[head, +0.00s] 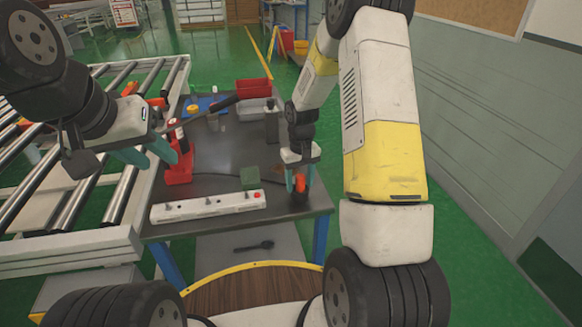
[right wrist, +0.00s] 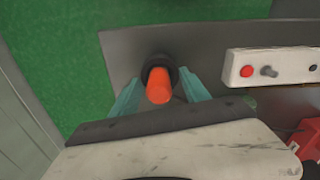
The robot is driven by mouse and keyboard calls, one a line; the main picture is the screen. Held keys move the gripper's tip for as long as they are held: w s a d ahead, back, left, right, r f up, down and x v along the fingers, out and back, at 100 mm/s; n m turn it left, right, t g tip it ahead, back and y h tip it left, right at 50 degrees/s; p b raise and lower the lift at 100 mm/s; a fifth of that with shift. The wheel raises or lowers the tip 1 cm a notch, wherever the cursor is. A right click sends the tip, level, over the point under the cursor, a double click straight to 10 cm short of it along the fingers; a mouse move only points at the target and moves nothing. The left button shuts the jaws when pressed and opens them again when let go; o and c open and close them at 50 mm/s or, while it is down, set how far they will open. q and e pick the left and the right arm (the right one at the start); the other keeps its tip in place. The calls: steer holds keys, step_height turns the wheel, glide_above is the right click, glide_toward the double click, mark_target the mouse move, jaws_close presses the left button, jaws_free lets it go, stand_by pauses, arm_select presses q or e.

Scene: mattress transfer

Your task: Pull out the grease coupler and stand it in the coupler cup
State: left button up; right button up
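An orange cylinder (right wrist: 158,86) with a dark round collar stands near the table's right front corner; it also shows in the head view (head: 299,184). I cannot tell surely whether it is the grease coupler or part of its holder. My right gripper (right wrist: 158,92) points down with its teal fingers on either side of the cylinder, with visible gaps. My left gripper (head: 150,152) is open and empty above the table's left edge, beside a red stand (head: 180,172) with a dark bar above it. I cannot clearly identify the coupler cup.
A white strip (head: 208,206) with knobs lies along the dark table's (head: 230,150) front edge. A red bin (head: 253,88) stands at the back. A roller conveyor (head: 75,206) is at left.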

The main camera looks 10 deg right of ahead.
steer(key=shift+r, duration=3.9)
steer(key=s+r+t, duration=0.2)
steer(key=s+r, duration=0.2)
steer(key=r, duration=0.6)
steer(key=s+a+r+t+y, duration=0.1)
steer(key=s+r+t, duration=0.1)
steer(key=s+r, duration=0.4)
steer(key=s+a+r+m+t+y, duration=0.1)
steer(key=s+r, duration=0.6)
steer(key=s, duration=0.7)
steer(key=shift+s+m+t, duration=0.2)
steer(key=shift+m+t, duration=0.1)
steer(key=shift+t, duration=0.3)
